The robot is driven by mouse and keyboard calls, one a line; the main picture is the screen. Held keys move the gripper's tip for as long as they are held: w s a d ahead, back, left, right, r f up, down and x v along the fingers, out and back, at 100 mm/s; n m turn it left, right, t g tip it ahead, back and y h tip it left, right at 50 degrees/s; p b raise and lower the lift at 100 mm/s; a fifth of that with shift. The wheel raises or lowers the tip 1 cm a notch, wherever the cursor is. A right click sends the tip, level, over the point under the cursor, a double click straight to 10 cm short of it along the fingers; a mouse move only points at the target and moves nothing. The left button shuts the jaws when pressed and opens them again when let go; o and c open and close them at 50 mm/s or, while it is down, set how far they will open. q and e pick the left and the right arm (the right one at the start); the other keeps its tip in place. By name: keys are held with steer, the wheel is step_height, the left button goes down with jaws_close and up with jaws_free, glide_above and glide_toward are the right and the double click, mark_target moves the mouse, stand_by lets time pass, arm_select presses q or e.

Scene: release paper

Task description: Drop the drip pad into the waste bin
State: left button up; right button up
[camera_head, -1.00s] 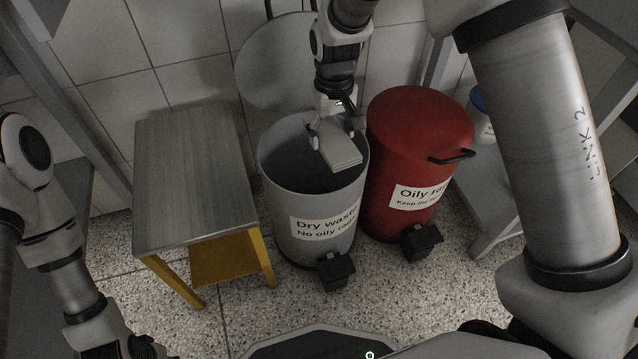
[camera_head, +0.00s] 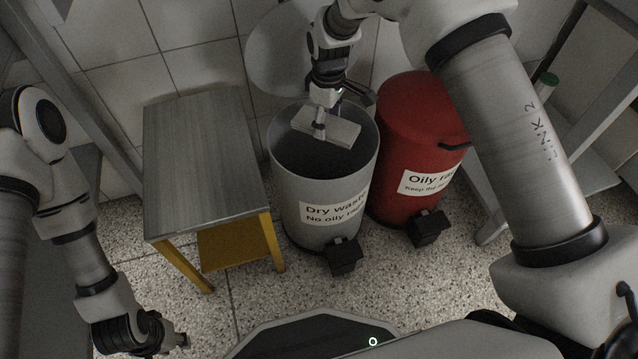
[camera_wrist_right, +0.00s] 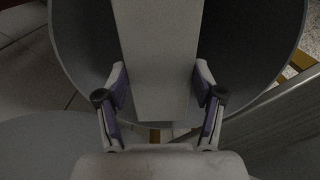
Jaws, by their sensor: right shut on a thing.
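The drip pad (camera_head: 328,130) is a pale, flat rectangular piece held over the mouth of the grey waste bin labelled "Dry waste, No oily rags" (camera_head: 318,190). My right gripper (camera_head: 322,124) is shut on the pad. In the right wrist view the pad (camera_wrist_right: 158,60) lies between the two fingers of my right gripper (camera_wrist_right: 160,90), with the dark bin interior and the bin's rim (camera_wrist_right: 70,55) behind it. My left gripper (camera_head: 178,342) is low at the left, away from the bin, and its fingers are too small and dark to read.
A red lidded bin labelled "Oily" (camera_head: 415,150) stands close to the right of the grey bin. The grey bin's round lid (camera_head: 280,50) is raised behind it against the tiled wall. A metal-topped table (camera_head: 200,160) with yellow legs stands to the left.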

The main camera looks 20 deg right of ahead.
steer(key=o, duration=1)
steer(key=shift+r, duration=0.15)
step_height(320, 180, up, 12)
steer(key=shift+f, duration=0.1)
